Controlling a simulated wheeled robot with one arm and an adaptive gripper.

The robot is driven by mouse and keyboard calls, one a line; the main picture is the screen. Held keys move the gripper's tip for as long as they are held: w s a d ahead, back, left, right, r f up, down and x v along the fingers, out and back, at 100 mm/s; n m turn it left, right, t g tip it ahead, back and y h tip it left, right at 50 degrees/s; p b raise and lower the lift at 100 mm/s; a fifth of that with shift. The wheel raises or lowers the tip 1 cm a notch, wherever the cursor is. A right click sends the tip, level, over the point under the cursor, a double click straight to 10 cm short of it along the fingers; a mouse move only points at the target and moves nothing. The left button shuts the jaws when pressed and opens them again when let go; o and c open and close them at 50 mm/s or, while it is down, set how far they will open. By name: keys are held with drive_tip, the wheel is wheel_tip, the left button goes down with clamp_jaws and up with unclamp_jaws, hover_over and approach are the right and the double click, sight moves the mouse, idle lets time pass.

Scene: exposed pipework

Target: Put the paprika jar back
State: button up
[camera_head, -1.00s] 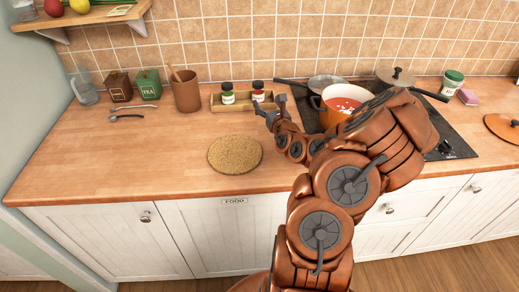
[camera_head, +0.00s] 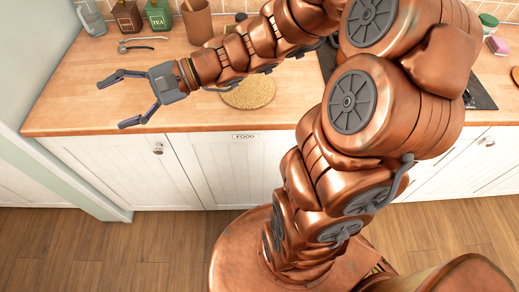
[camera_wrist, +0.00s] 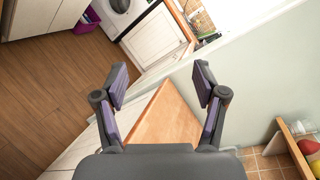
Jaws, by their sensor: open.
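My gripper (camera_head: 111,105) is open and empty over the left part of the wooden counter (camera_head: 70,100), pointing left. In the wrist view its two spread fingers (camera_wrist: 160,76) have nothing between them. A dark jar lid (camera_head: 241,17) shows at the back of the counter, just above my arm. The rest of the jars and most of their wooden rack are hidden behind my arm, so I cannot tell which jar is the paprika.
A round cork mat (camera_head: 250,95) lies on the counter, partly behind my arm. A brown utensil pot (camera_head: 197,22), a green tea tin (camera_head: 159,15), a brown tin (camera_head: 127,16) and a glass jug (camera_head: 92,18) stand at the back left. The front left counter is clear.

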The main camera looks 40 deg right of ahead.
drive_tip(key=s+f+n+g+h, duration=0.3)
drive_tip(key=s+f+n+g, duration=0.1)
drive_tip(key=s, duration=0.4)
drive_tip(key=s+f+n+g+h, duration=0.3)
drive_tip(key=s+f+h, duration=0.1)
drive_tip(key=s, duration=0.4)
drive_tip(key=s+d+f+n+h, duration=0.1)
drive_tip(key=s+d+h, duration=0.2)
drive_tip(key=d, duration=0.4)
drive_tip(key=s+d+f+n+h, duration=0.1)
drive_tip(key=s+d+n+h, duration=0.1)
drive_tip(key=d+h, duration=0.4)
drive_tip(key=s+d, duration=0.1)
drive_tip(key=d, duration=0.1)
drive_tip(key=shift+s+d+f+n+t, duration=0.25)
drive_tip(key=shift+s+d+n+t, duration=0.05)
drive_tip(key=shift+c, duration=0.2)
